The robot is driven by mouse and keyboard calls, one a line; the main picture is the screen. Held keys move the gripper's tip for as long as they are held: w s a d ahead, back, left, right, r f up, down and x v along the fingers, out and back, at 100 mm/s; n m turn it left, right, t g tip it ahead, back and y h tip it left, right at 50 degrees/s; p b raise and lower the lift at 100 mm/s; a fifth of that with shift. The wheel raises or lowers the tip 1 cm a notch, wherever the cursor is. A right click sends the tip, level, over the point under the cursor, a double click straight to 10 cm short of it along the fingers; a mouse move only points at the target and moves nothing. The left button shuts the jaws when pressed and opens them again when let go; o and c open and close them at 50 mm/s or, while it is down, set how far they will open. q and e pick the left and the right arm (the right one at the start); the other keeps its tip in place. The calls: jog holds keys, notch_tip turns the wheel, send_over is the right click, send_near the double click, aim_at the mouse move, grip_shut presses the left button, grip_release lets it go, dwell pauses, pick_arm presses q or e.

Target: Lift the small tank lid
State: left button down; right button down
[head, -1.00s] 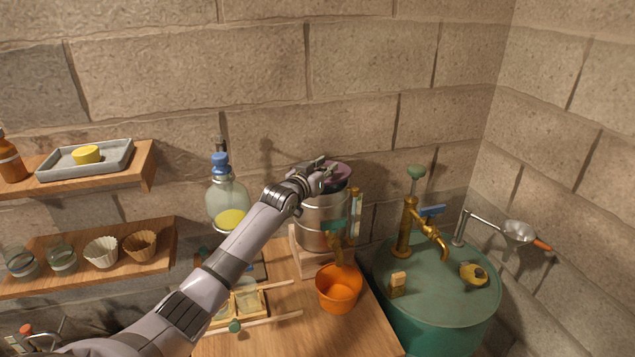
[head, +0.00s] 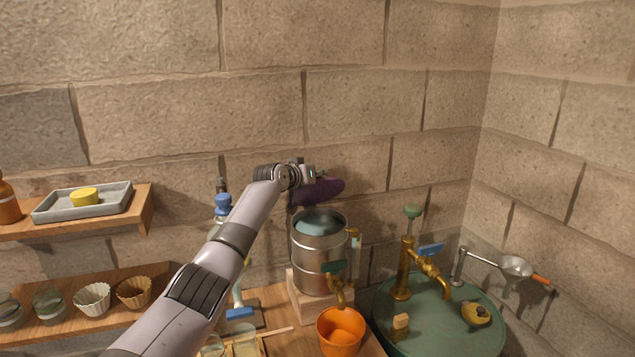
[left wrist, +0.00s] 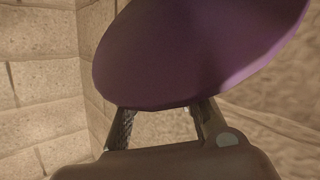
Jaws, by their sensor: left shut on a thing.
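The small metal tank (head: 319,248) stands on a wooden block on the table, and its top is open with pale bluish content or interior showing. The purple lid (head: 322,191) is in the air above the tank, tilted and apart from its rim. My left gripper (head: 312,178) is shut on the lid at its left side. In the left wrist view the lid (left wrist: 195,50) fills the top middle, and the fingers (left wrist: 160,125) reach up to its near edge. What the fingers grip is hidden behind the lid. My right gripper is not in view.
An orange bucket (head: 341,331) sits under the tank's spout. A green barrel (head: 440,318) with a brass tap (head: 404,268) stands to the right. A glass bottle with a blue cap (head: 222,204) is behind my arm. Wooden shelves hold jars and a tray (head: 83,203) at left.

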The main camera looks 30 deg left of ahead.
pick_arm(q)
jog(key=shift+w+a+r, duration=0.3)
jog(key=shift+a, duration=0.2)
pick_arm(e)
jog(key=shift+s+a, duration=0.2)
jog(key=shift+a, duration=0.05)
pick_arm(q)
jog(key=shift+f, duration=0.1)
jog(key=c, duration=1.7)
grip_release()
jog(key=o, duration=0.4)
jog(key=shift+w+a+f, duration=0.1)
jog(key=shift+w+f, duration=0.05)
jog(key=shift+f, duration=0.1)
jog(key=shift+c, duration=0.2)
jog(key=shift+r, duration=0.15)
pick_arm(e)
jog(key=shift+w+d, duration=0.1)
pick_arm(q)
jog(key=shift+r, duration=0.2)
notch_tip(320, 180, up, 9)
jog(key=shift+r, duration=0.2)
